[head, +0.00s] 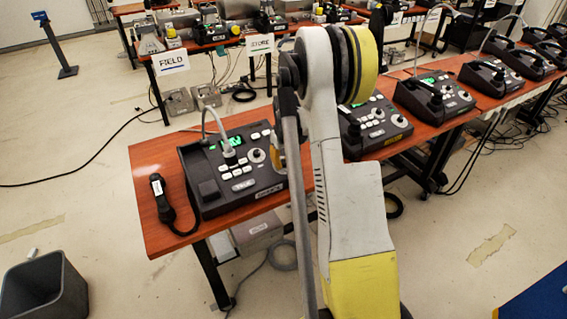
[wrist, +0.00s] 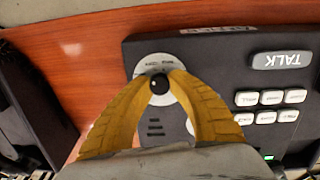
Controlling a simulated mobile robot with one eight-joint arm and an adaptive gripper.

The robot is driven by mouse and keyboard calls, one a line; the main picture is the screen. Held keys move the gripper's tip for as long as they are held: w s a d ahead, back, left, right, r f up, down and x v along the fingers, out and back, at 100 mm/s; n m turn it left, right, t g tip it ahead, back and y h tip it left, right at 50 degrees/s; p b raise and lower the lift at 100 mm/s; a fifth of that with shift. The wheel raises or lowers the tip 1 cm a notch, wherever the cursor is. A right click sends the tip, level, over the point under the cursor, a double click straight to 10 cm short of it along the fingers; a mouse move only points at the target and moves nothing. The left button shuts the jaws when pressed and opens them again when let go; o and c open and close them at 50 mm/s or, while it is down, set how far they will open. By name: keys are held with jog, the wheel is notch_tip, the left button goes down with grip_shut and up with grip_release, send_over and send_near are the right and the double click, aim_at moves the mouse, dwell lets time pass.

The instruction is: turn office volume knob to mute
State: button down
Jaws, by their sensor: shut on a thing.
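The volume knob (wrist: 160,85) is a small black knob on a round white dial plate (wrist: 151,64) at the corner of a dark desk phone. In the wrist view my gripper's (wrist: 161,86) two yellow fingers close on the knob from both sides. The phone (head: 214,207) sits on the near wooden table in the head view, left of my arm. There my gripper (head: 277,158) shows only as a sliver of yellow at the phone's right side, and my arm hides the knob. The dial's lettering is too small to read.
A black handset (head: 160,197) lies at the table's left edge. More phones (head: 435,96) stand along the table to the right. The phone's TALK button (wrist: 282,60) and several white buttons (wrist: 268,98) lie right of my fingers. A bin (head: 45,285) stands on the floor.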

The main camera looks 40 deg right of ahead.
jog(key=shift+s+n, duration=0.1)
jog(key=shift+n, duration=0.7)
jog(key=c, duration=1.5)
grip_release()
jog(key=r, duration=0.4)
jog(key=s+a+r, duration=0.1)
jog(key=r, duration=0.7)
jog(key=shift+s+a, duration=0.15)
jog(key=shift+s, duration=0.2)
jog(key=shift+f, duration=0.15)
